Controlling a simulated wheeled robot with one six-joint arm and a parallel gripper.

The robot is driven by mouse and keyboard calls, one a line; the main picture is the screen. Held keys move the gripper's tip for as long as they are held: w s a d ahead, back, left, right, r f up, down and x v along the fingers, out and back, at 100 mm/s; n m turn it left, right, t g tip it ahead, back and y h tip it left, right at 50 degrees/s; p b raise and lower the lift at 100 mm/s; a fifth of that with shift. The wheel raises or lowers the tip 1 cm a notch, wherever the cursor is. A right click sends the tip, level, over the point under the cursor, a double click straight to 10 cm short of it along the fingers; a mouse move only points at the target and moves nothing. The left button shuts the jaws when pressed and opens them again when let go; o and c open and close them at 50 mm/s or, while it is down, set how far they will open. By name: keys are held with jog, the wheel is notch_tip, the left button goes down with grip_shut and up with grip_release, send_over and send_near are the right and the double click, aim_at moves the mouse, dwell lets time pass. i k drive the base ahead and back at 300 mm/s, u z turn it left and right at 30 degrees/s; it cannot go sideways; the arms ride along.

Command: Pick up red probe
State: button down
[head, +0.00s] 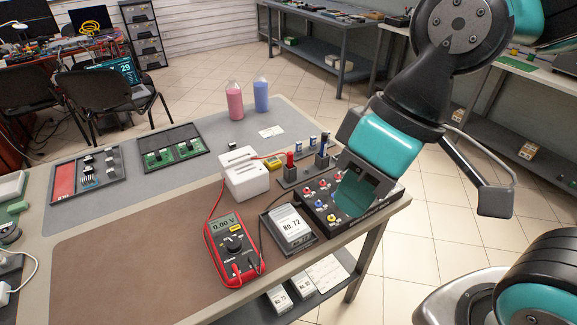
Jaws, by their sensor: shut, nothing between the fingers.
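The red probe (290,159) stands upright in a small grey holder (288,181) near the right end of the bench in the head view.
A red multimeter (231,248) reading 0.00 V and a grey tray with a white block (291,228) lie in front. A white box (246,175) with a red lead stands left of the holder. Pink (234,101) and blue (261,96) bottles stand behind. The brown mat (120,260) is mostly clear.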

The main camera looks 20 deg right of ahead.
aim_at(290, 155)
jog(key=z, duration=0.7)
jog(key=i, duration=0.4)
jog(key=u, duration=1.7)
